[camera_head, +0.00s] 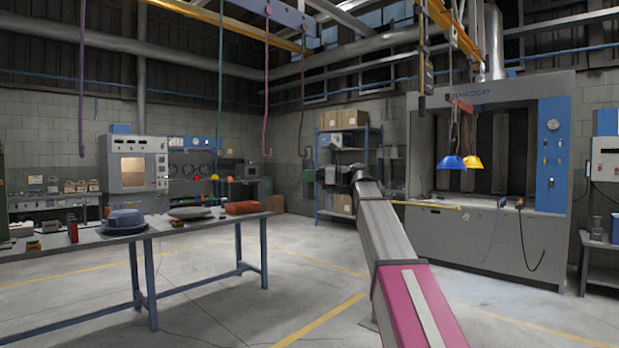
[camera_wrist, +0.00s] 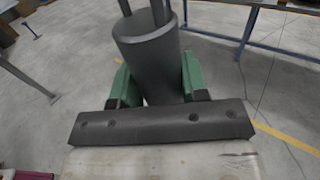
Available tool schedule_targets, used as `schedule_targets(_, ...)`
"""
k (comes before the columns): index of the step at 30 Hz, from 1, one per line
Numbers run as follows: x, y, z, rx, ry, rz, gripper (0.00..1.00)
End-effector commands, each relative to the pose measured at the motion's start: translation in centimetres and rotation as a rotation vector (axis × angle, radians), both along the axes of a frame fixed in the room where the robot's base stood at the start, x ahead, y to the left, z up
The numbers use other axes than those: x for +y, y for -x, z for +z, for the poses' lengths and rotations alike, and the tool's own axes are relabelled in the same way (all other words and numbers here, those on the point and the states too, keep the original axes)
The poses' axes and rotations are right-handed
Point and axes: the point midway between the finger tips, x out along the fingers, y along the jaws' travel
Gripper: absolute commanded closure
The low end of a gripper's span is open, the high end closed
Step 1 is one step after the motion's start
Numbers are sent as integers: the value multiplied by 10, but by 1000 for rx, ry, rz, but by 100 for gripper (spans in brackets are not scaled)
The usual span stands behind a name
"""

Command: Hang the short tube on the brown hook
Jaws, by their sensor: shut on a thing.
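My gripper (camera_wrist: 158,78) is shut on a dark grey tube (camera_wrist: 148,48) in the wrist view, with one green finger on each side of it. Thin dark bars rise from the tube's far end, cut off by the picture's top edge.
A workbench (camera_head: 170,228) with a blue hood (camera_head: 124,220) stands at left. Yellow and blue lamps hang before a grey booth (camera_head: 450,230) at right. Open floor lies between.

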Motion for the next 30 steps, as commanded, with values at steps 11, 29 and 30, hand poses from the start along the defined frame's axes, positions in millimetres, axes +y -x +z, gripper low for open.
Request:
schedule_targets(11, 9, -10, 1, 0, -1, -1, 92)
schedule_targets(29, 18, -18, 0, 0, -1, -1, 92)
schedule_targets(30, 18, -18, 0, 0, -1, -1, 92)
